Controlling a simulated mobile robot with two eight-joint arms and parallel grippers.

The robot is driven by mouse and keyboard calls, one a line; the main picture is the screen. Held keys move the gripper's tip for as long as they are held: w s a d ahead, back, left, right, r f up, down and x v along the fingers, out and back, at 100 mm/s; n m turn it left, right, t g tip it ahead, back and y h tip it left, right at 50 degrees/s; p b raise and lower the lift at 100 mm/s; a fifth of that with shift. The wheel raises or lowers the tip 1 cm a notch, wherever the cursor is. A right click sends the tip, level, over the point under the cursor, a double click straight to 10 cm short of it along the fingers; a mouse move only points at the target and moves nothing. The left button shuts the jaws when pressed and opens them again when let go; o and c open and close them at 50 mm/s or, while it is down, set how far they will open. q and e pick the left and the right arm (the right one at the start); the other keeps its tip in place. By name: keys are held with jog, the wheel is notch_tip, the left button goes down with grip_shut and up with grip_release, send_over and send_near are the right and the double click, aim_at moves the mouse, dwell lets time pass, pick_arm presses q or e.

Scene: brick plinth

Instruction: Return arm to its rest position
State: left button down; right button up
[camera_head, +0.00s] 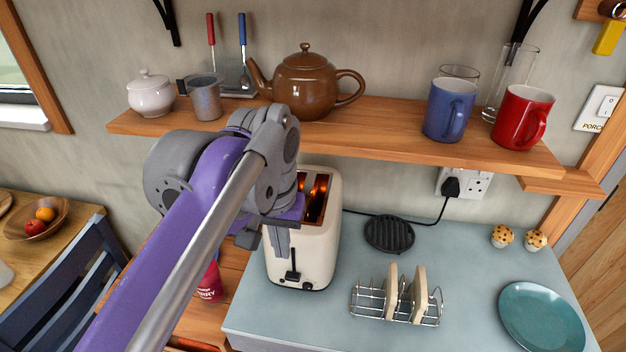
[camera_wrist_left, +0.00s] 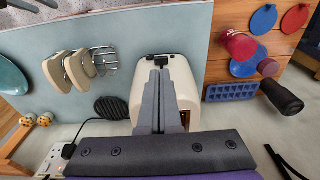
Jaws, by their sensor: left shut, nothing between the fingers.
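My left arm (camera_head: 185,245) is purple and grey and reaches in from the lower left. My left gripper (camera_head: 281,245) is shut and empty, in front of the cream toaster's left side in the head view. In the left wrist view its closed grey fingers (camera_wrist_left: 158,85) overlap the toaster (camera_wrist_left: 187,82). I cannot tell whether they touch it. The toaster (camera_head: 318,245) stands on the blue-grey counter, with orange glow in its slots and its lever facing forward. My right gripper is not in view.
A wooden shelf (camera_head: 380,138) above holds a brown teapot (camera_head: 308,85), a blue mug (camera_head: 449,110) and a red mug (camera_head: 522,118). A toast rack (camera_head: 365,305) with two bread slices stands right of the toaster.

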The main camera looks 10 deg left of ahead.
pick_arm(q)
jog(key=shift+f, duration=0.1)
jog(key=s+a+f+t, duration=0.2)
jog(key=s+f, duration=0.3)
jog(key=f, duration=0.6)
jog(key=s+a+f+t+p, duration=0.1)
jog(key=s+a+f, duration=0.3)
jog(key=f, duration=0.6)
jog(key=shift+s+a+f+t, duration=0.25)
jog(key=shift+s+f+t, duration=0.15)
jog(key=shift+s+t, duration=0.35)
